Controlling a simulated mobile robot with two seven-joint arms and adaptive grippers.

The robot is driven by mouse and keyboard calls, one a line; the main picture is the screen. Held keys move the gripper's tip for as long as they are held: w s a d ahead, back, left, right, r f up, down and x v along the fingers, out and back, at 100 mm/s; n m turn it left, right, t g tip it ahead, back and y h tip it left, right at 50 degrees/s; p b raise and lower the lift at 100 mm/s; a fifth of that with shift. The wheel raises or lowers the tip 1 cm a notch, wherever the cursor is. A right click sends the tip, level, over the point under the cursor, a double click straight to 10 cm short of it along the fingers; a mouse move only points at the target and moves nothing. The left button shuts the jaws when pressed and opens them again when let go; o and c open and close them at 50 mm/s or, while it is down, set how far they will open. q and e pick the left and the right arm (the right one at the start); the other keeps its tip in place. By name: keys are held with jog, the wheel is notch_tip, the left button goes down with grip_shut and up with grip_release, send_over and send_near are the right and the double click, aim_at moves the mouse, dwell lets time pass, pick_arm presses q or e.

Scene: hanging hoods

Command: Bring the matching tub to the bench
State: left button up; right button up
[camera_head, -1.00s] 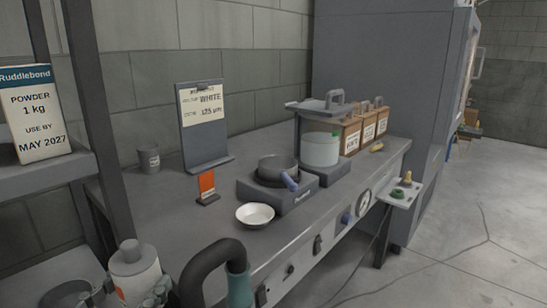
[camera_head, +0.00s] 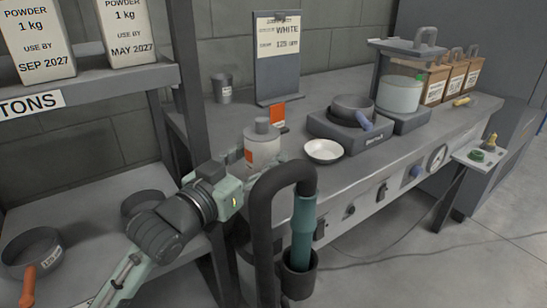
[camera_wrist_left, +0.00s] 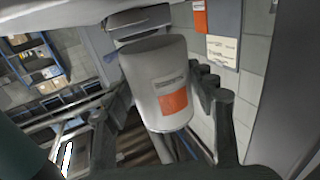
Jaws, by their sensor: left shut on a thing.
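A white tub (camera_head: 262,152) with a grey cap and an orange label is held in my left gripper (camera_head: 262,174). It shows large in the left wrist view (camera_wrist_left: 160,78), between the dark fingers, cap away from me and tilted. In the head view it is roughly upright in front of the bench (camera_head: 215,118), near its left end; I cannot tell if it touches the bench. A board (camera_head: 277,70) on the bench carries a sheet reading "WHITE" and "125 µm". An orange card (camera_head: 278,116) stands before it, partly behind the tub. My right gripper is out of view.
A shelf rack (camera_head: 95,88) with powder cartons stands at left; sieves lie on its lower shelf. A thick black hose (camera_head: 262,215) rises in front of the bench.

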pick_arm(q)
jog(key=x, duration=0.4)
jog(key=shift+w+d+r, duration=0.1)
jog(key=shift+w, duration=0.2)
notch_tip(320, 180, down, 3)
jog(key=shift+f, duration=0.35)
jog(key=o, duration=0.6)
jog(key=shift+f, duration=0.15)
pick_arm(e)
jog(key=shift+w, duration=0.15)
